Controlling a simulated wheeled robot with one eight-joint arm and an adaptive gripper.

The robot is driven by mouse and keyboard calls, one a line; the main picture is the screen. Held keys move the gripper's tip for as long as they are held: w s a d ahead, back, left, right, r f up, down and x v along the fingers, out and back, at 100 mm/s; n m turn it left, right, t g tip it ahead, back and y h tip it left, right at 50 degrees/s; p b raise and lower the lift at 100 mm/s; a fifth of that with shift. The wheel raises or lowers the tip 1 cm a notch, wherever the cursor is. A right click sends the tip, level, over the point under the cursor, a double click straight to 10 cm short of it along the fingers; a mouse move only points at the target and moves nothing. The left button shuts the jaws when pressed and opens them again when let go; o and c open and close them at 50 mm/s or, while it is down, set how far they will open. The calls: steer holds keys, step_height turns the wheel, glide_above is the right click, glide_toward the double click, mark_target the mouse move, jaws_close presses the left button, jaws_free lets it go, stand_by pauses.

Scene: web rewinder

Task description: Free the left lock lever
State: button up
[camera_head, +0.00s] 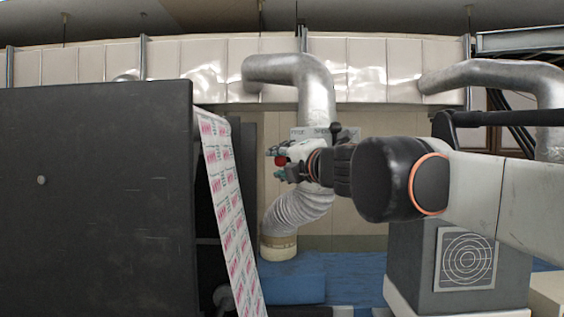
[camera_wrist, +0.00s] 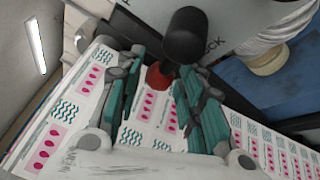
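The lock lever shows in the wrist view as a thick black handle (camera_wrist: 186,35) with a rounded end, in front of a pale plate (camera_wrist: 230,25) with partly hidden dark lettering. A small red piece (camera_wrist: 158,76) sits just below the handle; I cannot tell whether they are joined. My gripper (camera_wrist: 161,82) is open, its teal-padded fingers on either side of the red piece, with gaps showing. In the head view my gripper (camera_head: 279,162) points left, with the red piece between its fingers. A black knob (camera_head: 337,128) stands above it by the lettered plate (camera_head: 310,133); contact is unclear.
A printed web (camera_head: 228,205) runs down beside a large dark panel (camera_head: 95,190) on the left. A silver duct (camera_head: 300,80) hangs behind my gripper. A grey box (camera_head: 425,262) with a ringed target stands at lower right. Blue floor shows below.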

jaws_close()
steer(key=shift+r+m, duration=0.1)
steer(key=shift+m, duration=0.2)
steer(key=shift+d+r+m+t+h+b, duration=0.3)
steer(key=shift+r+m+t+h+b, duration=0.6)
steer(key=shift+m, duration=1.8)
steer(key=shift+d+r+m+t+h+b, duration=0.45)
steer(key=shift+m+t, duration=0.8)
steer(key=shift+m, duration=1.45)
steer(key=shift+d+r+m+t+h+b, duration=0.2)
steer(key=shift+r+m+t+h+b, duration=0.75)
steer(key=shift+m, duration=1.75)
steer(key=shift+f, duration=0.15)
steer(key=o, duration=0.5)
jaws_free()
steer(key=shift+o, duration=0.2)
